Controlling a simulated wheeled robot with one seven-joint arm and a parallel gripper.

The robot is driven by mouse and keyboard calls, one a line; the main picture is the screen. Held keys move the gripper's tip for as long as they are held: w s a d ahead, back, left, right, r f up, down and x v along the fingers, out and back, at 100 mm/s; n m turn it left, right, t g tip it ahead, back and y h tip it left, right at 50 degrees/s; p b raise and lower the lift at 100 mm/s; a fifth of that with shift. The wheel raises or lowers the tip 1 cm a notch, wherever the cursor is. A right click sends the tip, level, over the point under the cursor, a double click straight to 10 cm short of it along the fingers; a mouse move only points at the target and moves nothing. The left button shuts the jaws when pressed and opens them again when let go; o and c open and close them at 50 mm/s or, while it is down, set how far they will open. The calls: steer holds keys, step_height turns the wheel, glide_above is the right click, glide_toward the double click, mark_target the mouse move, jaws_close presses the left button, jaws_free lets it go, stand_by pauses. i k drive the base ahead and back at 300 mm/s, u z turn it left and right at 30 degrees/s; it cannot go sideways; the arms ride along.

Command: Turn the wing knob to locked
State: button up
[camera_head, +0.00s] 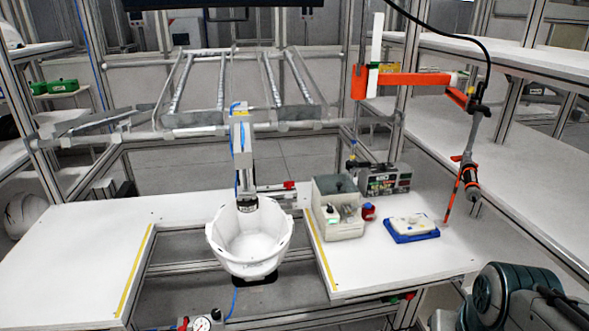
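I cannot make out a wing knob for certain at this size. A white helmet shell (250,240) sits open side up in the gap between the two white tabletops. An upright grey post (243,150) with blue tubing stands behind it, its lower end reaching the shell's rim. A small round white part (201,323) and a red one sit on the front rail at the bottom edge; I cannot tell whether either is a wing knob. My arm shows at the lower right, but my gripper is not in view.
On the right tabletop (430,265) stand a grey-green box (338,208), a white device on a blue tray (412,237) and a dark-faced unit (388,180). A driver tool (468,175) hangs from an orange arm (410,80). The left tabletop (75,255) is clear.

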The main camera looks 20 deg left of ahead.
mark_target(288, 185)
steer(key=u, duration=0.6)
steer(key=i, duration=0.65)
steer(key=u, duration=0.75)
